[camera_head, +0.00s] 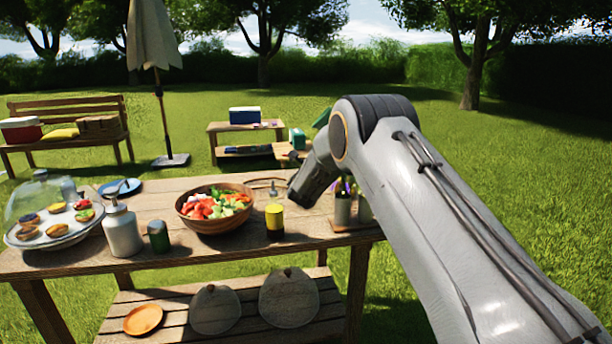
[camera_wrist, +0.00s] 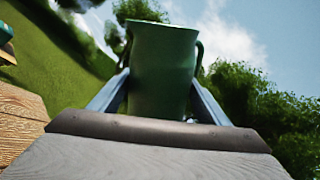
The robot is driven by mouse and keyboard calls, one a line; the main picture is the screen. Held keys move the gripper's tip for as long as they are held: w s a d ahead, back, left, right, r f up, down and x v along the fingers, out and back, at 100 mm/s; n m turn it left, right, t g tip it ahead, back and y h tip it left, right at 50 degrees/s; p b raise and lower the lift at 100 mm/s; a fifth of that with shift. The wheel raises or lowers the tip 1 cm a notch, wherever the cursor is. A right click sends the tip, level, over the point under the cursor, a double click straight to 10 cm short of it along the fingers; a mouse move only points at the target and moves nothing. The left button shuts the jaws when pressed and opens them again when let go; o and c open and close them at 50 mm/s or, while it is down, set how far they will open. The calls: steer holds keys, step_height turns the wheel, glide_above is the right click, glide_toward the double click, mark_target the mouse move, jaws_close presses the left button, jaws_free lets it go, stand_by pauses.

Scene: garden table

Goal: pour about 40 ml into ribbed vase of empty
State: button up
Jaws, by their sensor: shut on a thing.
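My gripper (camera_wrist: 160,88) is shut on a green jug (camera_wrist: 162,70) with a handle on its right side in the wrist view. The horizon slants steeply there, so the jug appears tilted. No liquid shows. In the head view my arm hides the gripper and most of the jug; a green piece (camera_head: 322,117) beside my wrist is probably part of it. I cannot single out the ribbed vase for sure.
A blue plate (camera_head: 120,187) lies behind. The front edge has some bare room.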

steer(key=shift+r+n+t+y+p, duration=0.3)
steer(key=shift+r+n+t+p, duration=0.45)
steer(key=shift+r, duration=0.7)
steer(key=shift+r+n+y, duration=0.2)
steer(key=shift+n+y, duration=0.3)
steer(key=shift+n, duration=0.25)
steer(key=shift+r+n+t+y+p, duration=0.45)
steer(key=shift+n+y+p, duration=0.15)
steer(key=shift+n, duration=0.35)
steer(key=shift+r+n+t+y+p, duration=0.4)
steer(key=shift+n+y+p, duration=0.15)
steer(key=shift+n, duration=0.4)
steer(key=shift+s+d, duration=0.1)
steer(key=shift+d, duration=0.35)
steer(key=shift+d+r+n+t+y, duration=0.15)
steer(key=shift+d+n+t+y, duration=0.2)
steer(key=shift+n+y, duration=0.3)
